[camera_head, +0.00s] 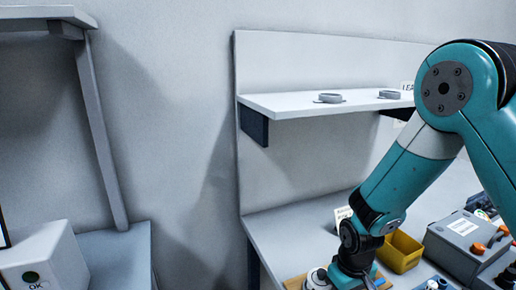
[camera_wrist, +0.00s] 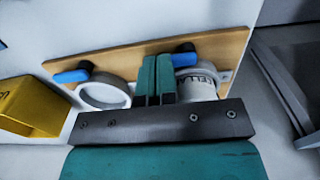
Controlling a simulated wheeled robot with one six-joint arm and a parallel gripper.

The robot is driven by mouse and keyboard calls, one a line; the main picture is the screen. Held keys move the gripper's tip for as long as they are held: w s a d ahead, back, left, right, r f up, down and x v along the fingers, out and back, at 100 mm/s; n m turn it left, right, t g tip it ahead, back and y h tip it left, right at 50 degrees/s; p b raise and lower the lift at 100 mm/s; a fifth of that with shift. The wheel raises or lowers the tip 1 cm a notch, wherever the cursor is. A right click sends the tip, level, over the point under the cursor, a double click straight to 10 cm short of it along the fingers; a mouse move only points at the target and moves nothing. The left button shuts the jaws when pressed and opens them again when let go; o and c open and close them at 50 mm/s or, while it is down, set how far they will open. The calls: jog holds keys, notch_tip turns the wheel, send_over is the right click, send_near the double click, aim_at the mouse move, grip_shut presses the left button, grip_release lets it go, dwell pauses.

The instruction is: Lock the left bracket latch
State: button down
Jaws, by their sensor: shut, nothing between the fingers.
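A wooden board (camera_wrist: 125,58) carries two grey ring brackets in the wrist view. The ring at picture left (camera_wrist: 104,95) is empty. The ring at picture right (camera_wrist: 222,76) holds a white ribbed cylinder (camera_wrist: 198,88). Each bracket has a latch with a blue handle: one (camera_wrist: 72,76) points left, the other (camera_wrist: 185,59) is partly behind my fingers. My gripper (camera_wrist: 156,62) is shut and empty, between the brackets and close to the right-hand latch; contact cannot be told. In the head view the white cylinder (camera_head: 317,278) shows left of my wrist; the latches are hidden there.
A yellow bin (camera_head: 400,251) stands beside the board; it also shows in the wrist view (camera_wrist: 32,106). A grey box with orange knobs (camera_head: 462,240) is farther right. A shelf (camera_head: 300,104) with two grey rings hangs above the bench (camera_head: 290,228). The bench's left part is clear.

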jog(key=shift+s, duration=0.55)
dwell(0.4)
jog(key=shift+s+a, duration=0.15)
jog(key=shift+s, duration=0.4)
dwell(0.4)
jog(key=shift+s+a+p, duration=0.1)
jog(key=shift+s+p, duration=0.1)
jog(key=shift+p, duration=0.1)
jog(key=shift+s+a, duration=0.3)
jog(key=shift+a, duration=0.1)
dwell(0.6)
jog(key=shift+s+a, duration=0.15)
jog(key=shift+a, duration=0.05)
jog(key=shift+s+a+p, duration=0.1)
jog(key=shift+a+p, duration=0.3)
jog(key=shift+a, duration=0.35)
dwell(0.6)
